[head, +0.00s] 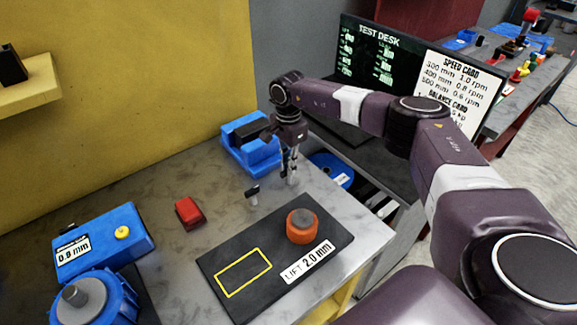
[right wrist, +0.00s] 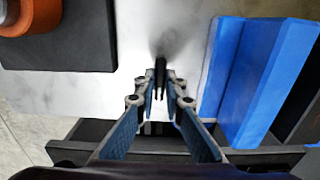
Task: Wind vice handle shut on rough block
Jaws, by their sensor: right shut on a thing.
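The blue vice (head: 262,158) stands at the back edge of the grey bench. It also shows at the right in the right wrist view (right wrist: 265,75). A dark piece (head: 252,131) sits at its top; I cannot tell whether it is the rough block. My right gripper (head: 291,178) points down just right of the vice. In the right wrist view its fingers (right wrist: 160,88) close around a thin dark bar (right wrist: 160,68), which looks like the vice handle; its join to the vice is not clear. My left gripper is not in view.
A dark plate (head: 233,305) with an orange cylinder (head: 301,231) lies in front. A small post (head: 252,196) stands near the gripper. A red box (head: 188,213) and a blue gauge unit (head: 120,245) are left. A blue disc (head: 332,169) lies beyond the bench's right edge.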

